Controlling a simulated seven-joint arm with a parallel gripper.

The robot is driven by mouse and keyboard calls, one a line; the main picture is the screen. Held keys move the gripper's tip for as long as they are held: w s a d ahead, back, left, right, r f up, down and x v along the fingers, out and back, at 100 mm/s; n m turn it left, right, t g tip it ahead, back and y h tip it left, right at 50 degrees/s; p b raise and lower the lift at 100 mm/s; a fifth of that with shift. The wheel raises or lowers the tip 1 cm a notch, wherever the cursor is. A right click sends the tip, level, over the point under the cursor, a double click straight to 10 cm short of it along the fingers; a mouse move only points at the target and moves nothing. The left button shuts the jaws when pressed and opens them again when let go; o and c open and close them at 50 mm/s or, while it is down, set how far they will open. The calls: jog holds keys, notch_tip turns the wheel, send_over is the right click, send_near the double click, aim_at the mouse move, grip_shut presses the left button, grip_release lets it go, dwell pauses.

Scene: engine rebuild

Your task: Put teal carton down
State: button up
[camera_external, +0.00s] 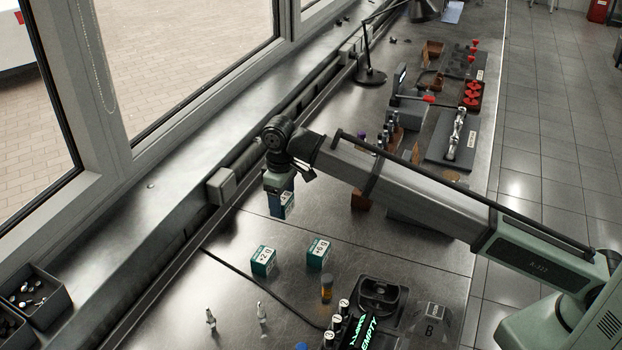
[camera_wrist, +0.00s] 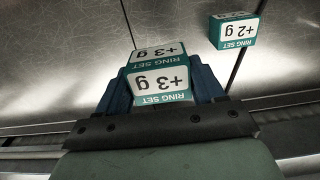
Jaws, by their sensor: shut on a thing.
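My gripper (camera_external: 280,188) hangs over the bench near the window-side ledge, with its blue fingers shut on a teal and white carton (camera_wrist: 160,82). The carton reads "RING SET +3 g" upside down in the wrist view, with a finger on each side of it. In the external view its lower part (camera_external: 284,207) shows below the fingers. I cannot tell whether its underside touches the bench.
A "+2 g" teal carton (camera_external: 263,261) stands apart on the bench, also seen in the wrist view (camera_wrist: 234,31). Another teal carton (camera_external: 318,252) stands to its right. An orange bottle (camera_external: 326,288) is closer to the camera. Bare metal bench surrounds the held carton.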

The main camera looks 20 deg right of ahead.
jog(key=shift+f, duration=4.75)
jog(key=shift+f, duration=0.1)
jog(key=o, duration=1)
jog(key=shift+o, duration=0.2)
notch_tip(320, 180, up, 12)
jog(key=shift+r, duration=0.1)
jog(key=shift+w+d, duration=0.1)
